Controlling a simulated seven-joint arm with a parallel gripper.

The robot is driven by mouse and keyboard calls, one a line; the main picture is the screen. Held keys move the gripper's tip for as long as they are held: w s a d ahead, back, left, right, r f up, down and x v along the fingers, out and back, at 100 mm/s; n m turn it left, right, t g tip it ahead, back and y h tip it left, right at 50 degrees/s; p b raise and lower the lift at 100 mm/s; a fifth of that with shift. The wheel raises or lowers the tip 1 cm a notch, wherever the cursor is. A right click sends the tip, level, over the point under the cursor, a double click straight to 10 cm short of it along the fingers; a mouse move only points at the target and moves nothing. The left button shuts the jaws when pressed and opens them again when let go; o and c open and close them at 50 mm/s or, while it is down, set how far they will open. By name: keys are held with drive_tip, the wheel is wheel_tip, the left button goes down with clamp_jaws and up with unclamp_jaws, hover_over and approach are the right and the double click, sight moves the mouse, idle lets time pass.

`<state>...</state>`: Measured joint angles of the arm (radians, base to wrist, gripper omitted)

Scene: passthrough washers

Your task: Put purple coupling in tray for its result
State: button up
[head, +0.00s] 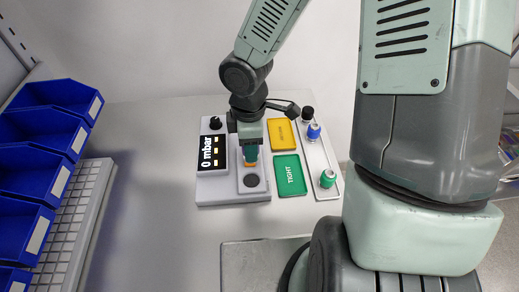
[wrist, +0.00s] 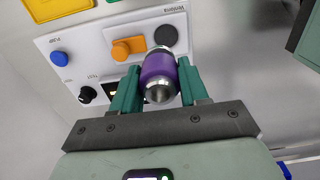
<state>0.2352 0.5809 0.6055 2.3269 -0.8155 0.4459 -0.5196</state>
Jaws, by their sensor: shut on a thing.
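The purple coupling (wrist: 158,72), a purple body with bare metal ends, is between the green fingers of my gripper (wrist: 160,78) in the wrist view. My gripper (head: 250,150) is shut on it, over the test unit (head: 232,197). In the head view the coupling is hidden by my gripper. Whether its far end touches the unit I cannot tell. The unit's display (head: 211,152) reads 0 mbar. The green tray (head: 290,175), marked TIGHT, and the yellow tray (head: 282,133) lie to the right of the unit; both look empty.
A rack (head: 322,160) at the right holds black, blue and green couplings. The unit carries an orange lever (wrist: 128,48), a dark round pad (wrist: 166,35), a blue button (wrist: 58,58) and a black knob (wrist: 87,94). Blue bins (head: 50,130) stand at the left; the table between is bare.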

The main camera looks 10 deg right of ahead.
drive_tip(key=w+d+m, duration=0.2)
drive_tip(key=w+d, duration=0.2)
drive_tip(key=w, duration=0.6)
drive_tip(key=m, duration=0.3)
hover_over(281, 133)
wheel_tip(281, 133, down, 8)
drive_tip(key=shift+f, duration=0.15)
drive_tip(key=shift+n, duration=0.3)
drive_tip(key=shift+f, duration=2)
drive_tip(key=o, duration=1.1)
drive_tip(key=shift+f, duration=0.15)
drive_tip(key=shift+o, duration=0.2)
wheel_tip(281, 133, up, 12)
